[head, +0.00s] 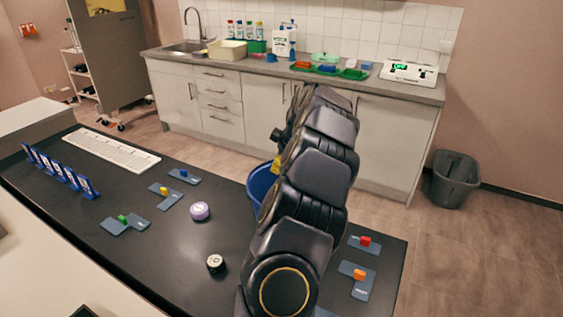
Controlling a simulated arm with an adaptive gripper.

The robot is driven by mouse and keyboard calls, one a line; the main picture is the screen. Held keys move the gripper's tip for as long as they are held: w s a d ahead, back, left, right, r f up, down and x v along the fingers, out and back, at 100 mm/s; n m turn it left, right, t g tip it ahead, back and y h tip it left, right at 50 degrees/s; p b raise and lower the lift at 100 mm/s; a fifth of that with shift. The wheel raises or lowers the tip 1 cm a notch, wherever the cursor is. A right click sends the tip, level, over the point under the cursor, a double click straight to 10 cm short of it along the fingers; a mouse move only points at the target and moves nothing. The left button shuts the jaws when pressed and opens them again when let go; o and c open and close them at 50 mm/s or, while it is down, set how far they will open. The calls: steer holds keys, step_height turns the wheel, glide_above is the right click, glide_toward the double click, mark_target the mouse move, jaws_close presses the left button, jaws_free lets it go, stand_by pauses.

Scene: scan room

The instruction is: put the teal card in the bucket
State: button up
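I cannot make out a separate teal card. Several flat blue-grey cards with coloured blocks on them lie on the dark table, and I cannot tell whether one is meant.
The dark table (160,240) carries a white keyboard-like strip (103,150), upright blue holders (88,188), a lilac round tin (200,211) and a black round item (215,264). A grey bin (455,180) stands on the floor at right. A counter (372,88) runs along the back.

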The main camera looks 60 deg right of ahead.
step_height(320, 180, up, 7)
steer(key=shift+f, duration=0.2)
stand_by(0.5)
steer(key=w+a+r+n+y, duration=0.1)
steer(key=w+a, duration=0.3)
steer(key=a, duration=0.2)
steer(key=w+a+r+y, duration=0.1)
steer(key=w+a+r, duration=0.15)
steer(key=a, duration=0.45)
steer(key=s+a+n+g+y, duration=0.1)
steer(key=a+g+y, duration=0.1)
steer(key=a, duration=2.2)
steer(key=s+a+f+m+g, duration=0.1)
steer(key=s+a+f+g, duration=0.1)
steer(key=s+a, duration=0.4)
steer(key=s+a+f+m+g+h, duration=0.1)
steer(key=s+a, duration=0.5)
steer(key=s, duration=0.9)
steer(key=shift+a+f+m+g, duration=0.2)
steer(key=shift+f+m+g, duration=0.1)
steer(key=shift+f+g, duration=0.4)
